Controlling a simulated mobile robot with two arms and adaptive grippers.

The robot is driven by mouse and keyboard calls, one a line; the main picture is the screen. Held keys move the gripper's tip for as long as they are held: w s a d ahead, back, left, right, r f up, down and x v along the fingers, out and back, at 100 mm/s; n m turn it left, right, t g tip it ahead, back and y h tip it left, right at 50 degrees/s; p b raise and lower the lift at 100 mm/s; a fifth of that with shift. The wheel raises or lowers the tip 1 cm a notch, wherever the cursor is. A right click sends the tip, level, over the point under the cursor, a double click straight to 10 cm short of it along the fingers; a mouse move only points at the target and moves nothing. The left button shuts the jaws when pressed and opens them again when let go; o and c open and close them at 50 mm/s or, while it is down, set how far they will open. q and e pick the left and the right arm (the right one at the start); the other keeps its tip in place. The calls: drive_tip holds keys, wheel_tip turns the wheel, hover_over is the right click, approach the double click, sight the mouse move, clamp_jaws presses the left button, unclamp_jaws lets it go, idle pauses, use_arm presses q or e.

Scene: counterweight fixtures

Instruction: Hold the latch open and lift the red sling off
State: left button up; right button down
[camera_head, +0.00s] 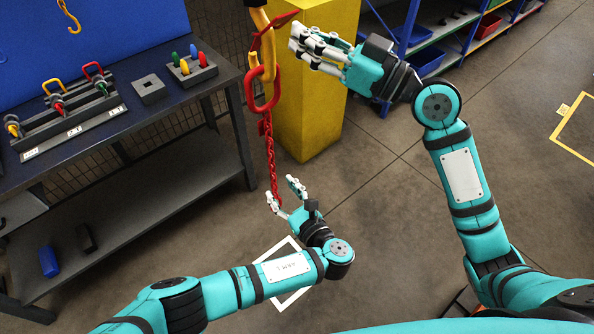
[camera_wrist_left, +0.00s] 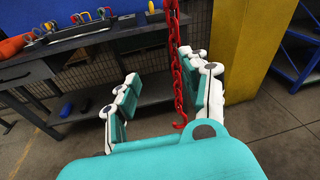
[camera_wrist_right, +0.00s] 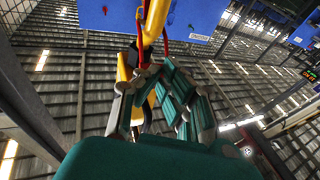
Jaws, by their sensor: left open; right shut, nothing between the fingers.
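The yellow hook (camera_head: 261,42) hangs at top centre in the head view. Its red latch (camera_head: 268,38) slants across the hook mouth, with an arm pointing up right. The red sling (camera_head: 272,160) is a long link on the hook with a chain hanging below. My right gripper (camera_head: 298,45) is shut and empty, close to the right of the latch; contact is unclear. The yellow hook (camera_wrist_right: 153,28) shows beyond its fingers. My left gripper (camera_head: 281,189) is open low by the chain. In the left wrist view the chain (camera_wrist_left: 177,70) hangs between its fingers, nearer the right one.
A yellow pillar (camera_head: 310,110) stands just behind the hook. A dark workbench (camera_head: 130,125) with coloured fixtures is at left. Blue shelves (camera_head: 420,50) with bins are at upper right. The floor at right is clear.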

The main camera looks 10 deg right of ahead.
sight(269, 115)
use_arm(q)
wheel_tip(269, 115, up, 11)
drive_tip(key=s+d+m+t, duration=0.2)
drive_tip(key=d+t, duration=0.1)
drive_tip(key=t, duration=0.2)
drive_tip(key=x, duration=1.3)
drive_tip(key=shift+w+a+f, duration=0.1)
drive_tip(key=shift+w+a, duration=0.1)
drive_tip(key=shift+a, duration=0.15)
drive_tip(key=shift+y, duration=0.3)
clamp_jaws()
use_arm(e)
drive_tip(key=shift+w+a+r, duration=0.4)
drive_tip(key=shift+w+r, duration=0.25)
drive_tip(key=shift+r, duration=0.2)
drive_tip(key=shift+w+a+r, duration=0.35)
drive_tip(key=shift+w+r, duration=0.3)
drive_tip(key=shift+r, duration=0.2)
idle(1.7)
use_arm(q)
drive_tip(key=shift+w+r, duration=0.25)
drive_tip(key=shift+r, duration=0.8)
drive_tip(key=shift+w+r, duration=0.1)
drive_tip(key=shift+r, duration=0.1)
use_arm(e)
drive_tip(key=shift+w, duration=0.1)
